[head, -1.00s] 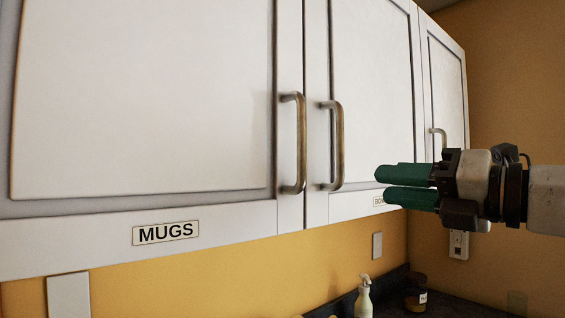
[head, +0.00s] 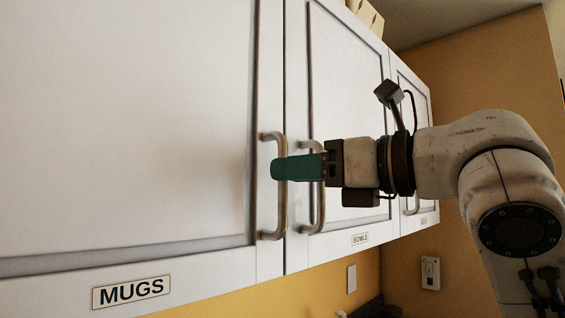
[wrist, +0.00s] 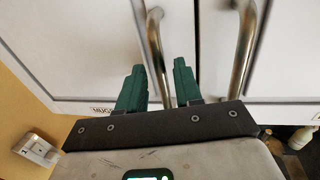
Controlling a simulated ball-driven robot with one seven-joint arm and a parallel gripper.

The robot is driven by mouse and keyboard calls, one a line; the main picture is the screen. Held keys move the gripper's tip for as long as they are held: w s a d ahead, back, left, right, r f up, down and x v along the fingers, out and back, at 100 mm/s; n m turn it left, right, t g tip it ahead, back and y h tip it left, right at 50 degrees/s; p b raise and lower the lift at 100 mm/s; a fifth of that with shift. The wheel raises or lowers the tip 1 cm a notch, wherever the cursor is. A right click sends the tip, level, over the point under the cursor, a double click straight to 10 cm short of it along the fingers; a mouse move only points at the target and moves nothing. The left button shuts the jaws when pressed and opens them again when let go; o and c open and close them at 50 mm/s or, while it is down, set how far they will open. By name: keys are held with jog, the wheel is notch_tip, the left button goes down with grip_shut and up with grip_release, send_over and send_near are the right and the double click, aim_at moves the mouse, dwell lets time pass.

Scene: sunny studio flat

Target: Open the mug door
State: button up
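The mug door (head: 130,130) is a large white panel labelled MUGS (head: 131,291), and it is closed. Its upright metal handle (head: 281,215) is near its right edge. My gripper (head: 275,169) has green fingers that overlap the middle of this handle in the head view. In the wrist view my gripper (wrist: 159,66) is open, and the mug handle (wrist: 156,45) runs between the two spread fingers. Whether either finger touches the bar is not clear. In the head view one finger hides the other and part of the handle.
The bowls door (head: 350,120) is just to the right, with its own handle (head: 318,205) close to my fingers. A third cabinet door is farther right. Boxes (head: 367,15) stand on top of the cabinet. A yellow wall with outlets is below.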

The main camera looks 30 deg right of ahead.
jog(key=shift+x, duration=1.45)
grip_shut()
